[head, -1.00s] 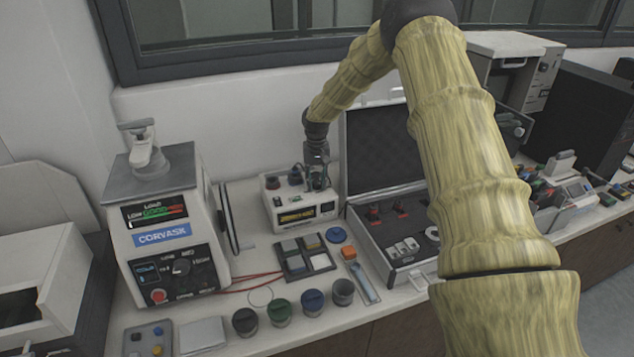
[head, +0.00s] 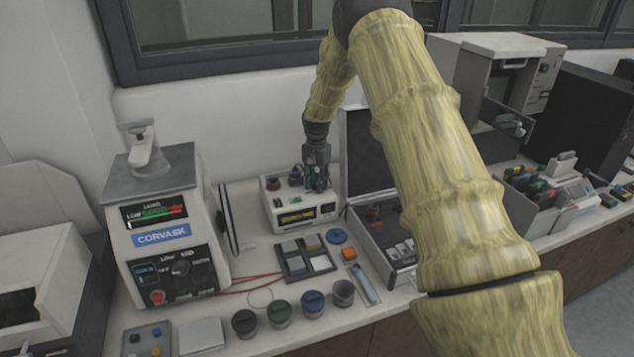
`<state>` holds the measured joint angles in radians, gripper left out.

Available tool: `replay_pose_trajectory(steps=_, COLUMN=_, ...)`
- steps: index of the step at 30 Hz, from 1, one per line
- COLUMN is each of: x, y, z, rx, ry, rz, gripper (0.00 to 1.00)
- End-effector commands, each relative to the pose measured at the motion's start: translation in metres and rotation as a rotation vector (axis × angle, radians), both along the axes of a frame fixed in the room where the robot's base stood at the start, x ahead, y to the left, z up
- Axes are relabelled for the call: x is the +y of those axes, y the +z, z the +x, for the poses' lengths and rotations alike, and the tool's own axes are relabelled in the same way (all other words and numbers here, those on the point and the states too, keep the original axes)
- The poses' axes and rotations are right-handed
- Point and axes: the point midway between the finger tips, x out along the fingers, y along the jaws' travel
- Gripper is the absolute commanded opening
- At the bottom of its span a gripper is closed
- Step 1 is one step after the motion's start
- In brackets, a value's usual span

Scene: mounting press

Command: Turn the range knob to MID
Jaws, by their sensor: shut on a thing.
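The range knob (head: 181,267) is a dark round knob on the front panel of the white CORVASK press (head: 160,205), at the left of the bench. LOW, MID and HIGH labels stand around it; its pointer is too small to read surely. My gripper (head: 318,182) is well to the right of the knob, low over the top of a small white box (head: 298,210) with a yellow display. It is shut on a small dark part there, mostly hidden by the fingers. I cannot tell whether this part is fixed to the box.
Red and dark round parts sit on the box's top. A tray of square tiles (head: 279,262), red wires and several coloured cups (head: 279,312) lie in front. An open case (head: 385,262) stands right, partly behind my arm. Bench space between box and press is narrow.

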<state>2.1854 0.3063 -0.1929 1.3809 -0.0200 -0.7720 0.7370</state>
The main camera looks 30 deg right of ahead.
Motion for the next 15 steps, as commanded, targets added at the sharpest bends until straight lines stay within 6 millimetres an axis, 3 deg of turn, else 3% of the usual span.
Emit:
replay_pose_trajectory(steps=12, x=-0.0009, y=0.0014, z=0.0009, rx=-0.003, ry=-0.005, rz=-0.001, gripper=0.06)
replay_pose_trajectory(steps=13, x=-0.0009, y=0.0013, z=0.0008, rx=-0.003, ry=-0.005, rz=-0.001, gripper=0.35)
replay_pose_trajectory(steps=15, x=-0.0007, y=0.0012, z=0.0007, rx=-0.002, ry=-0.005, rz=-0.001, gripper=0.48)
